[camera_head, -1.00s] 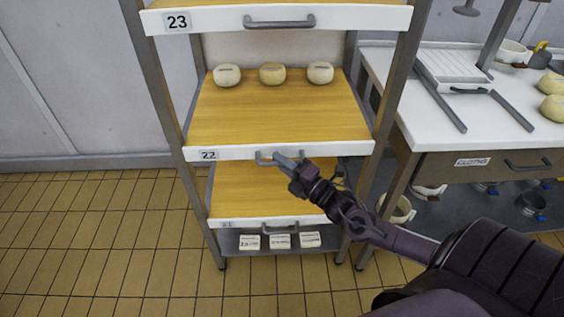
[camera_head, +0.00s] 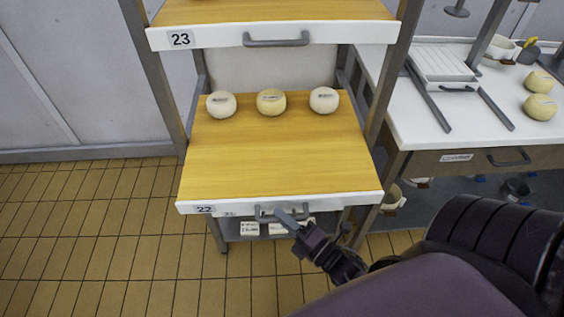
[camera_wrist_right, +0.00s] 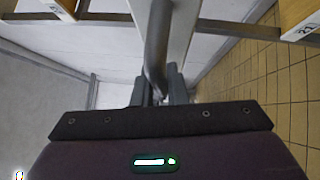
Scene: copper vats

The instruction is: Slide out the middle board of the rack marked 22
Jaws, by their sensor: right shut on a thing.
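The board marked 22 (camera_head: 280,166) is a wooden shelf with a white front edge, and it sticks out toward me past the rack's posts. Three pale round cheeses stand in a row at its back: left (camera_head: 221,104), middle (camera_head: 271,102) and right (camera_head: 324,100). Its grey bar handle (camera_head: 262,213) is at the middle of the front edge. My right gripper (camera_head: 287,216) is shut on this handle. In the right wrist view the handle (camera_wrist_right: 158,45) runs down between the fingers (camera_wrist_right: 160,85). My left gripper is not in view.
Board 23 (camera_head: 190,40) is above, with its own handle (camera_head: 277,39). Board 21's label shows just below board 22's front. A white table (camera_head: 420,115) with a drawer and cheeses stands at the right. Tiled floor (camera_head: 90,230) at the left is clear.

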